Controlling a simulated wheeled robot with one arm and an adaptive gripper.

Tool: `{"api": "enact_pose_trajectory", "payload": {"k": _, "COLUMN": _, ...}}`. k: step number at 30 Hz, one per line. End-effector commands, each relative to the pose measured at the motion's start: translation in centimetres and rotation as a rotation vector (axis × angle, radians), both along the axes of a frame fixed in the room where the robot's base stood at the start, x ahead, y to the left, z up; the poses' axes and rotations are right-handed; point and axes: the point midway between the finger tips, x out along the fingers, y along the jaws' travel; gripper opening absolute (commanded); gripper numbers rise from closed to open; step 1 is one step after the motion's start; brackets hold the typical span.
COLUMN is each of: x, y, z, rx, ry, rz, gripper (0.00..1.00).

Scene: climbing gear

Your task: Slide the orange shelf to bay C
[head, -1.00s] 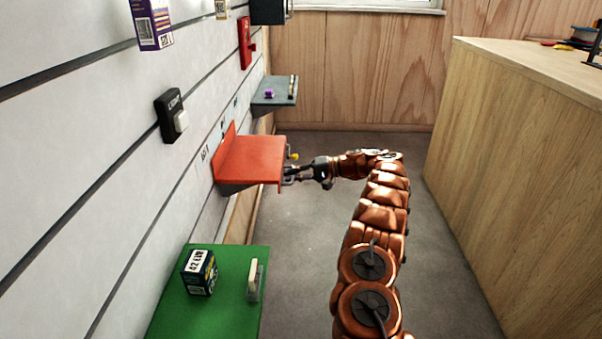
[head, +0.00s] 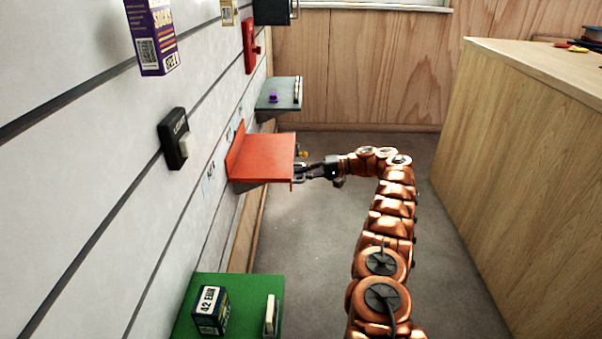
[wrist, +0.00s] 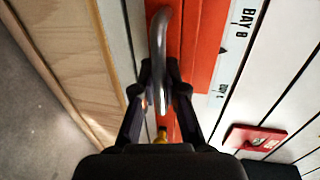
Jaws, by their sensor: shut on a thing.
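The orange shelf (head: 262,156) is mounted on the slatted wall in the middle of the head view. It also shows in the wrist view (wrist: 205,50). A metal loop handle (wrist: 172,22) is on its front edge. My gripper (wrist: 158,80) is shut on this handle, reaching it from the right in the head view (head: 302,172). A wall strip in the wrist view reads BAY B (wrist: 245,18). A smaller label (wrist: 222,88) farther along the strip is too small to read surely. A yellow knob (head: 303,153) sits by the shelf's front edge.
A grey shelf (head: 272,102) with small items is farther along the wall. A green shelf (head: 215,287) with a dark box (head: 209,312) is nearer. A red wall piece (head: 249,45) hangs above. A wooden cabinet (head: 520,150) stands right; grey floor lies between.

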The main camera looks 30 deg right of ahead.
Motion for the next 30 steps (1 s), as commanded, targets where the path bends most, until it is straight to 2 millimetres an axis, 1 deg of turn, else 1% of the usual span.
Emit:
{"api": "enact_pose_trajectory", "payload": {"k": 10, "x": -0.04, "y": -0.16, "z": 0.03, "rx": 0.002, "ry": -0.001, "rz": -0.002, "gripper": 0.0}}
{"api": "enact_pose_trajectory", "payload": {"k": 11, "x": -0.04, "y": -0.17, "z": 0.04, "rx": 0.002, "ry": -0.001, "rz": -0.002, "gripper": 0.12}}
{"api": "enact_pose_trajectory", "payload": {"k": 18, "x": -0.05, "y": -0.18, "z": 0.02, "rx": 0.001, "ry": 0.0, "rz": -0.002, "gripper": 0.37}}
{"api": "enact_pose_trajectory", "payload": {"k": 26, "x": -0.02, "y": -0.09, "z": 0.02, "rx": 0.001, "ry": -0.001, "rz": -0.001, "gripper": 0.37}}
{"api": "enact_pose_trajectory", "payload": {"k": 30, "x": 0.0, "y": -0.07, "z": 0.51, "rx": 0.001, "ry": 0.0, "rz": 0.0, "gripper": 0.37}}
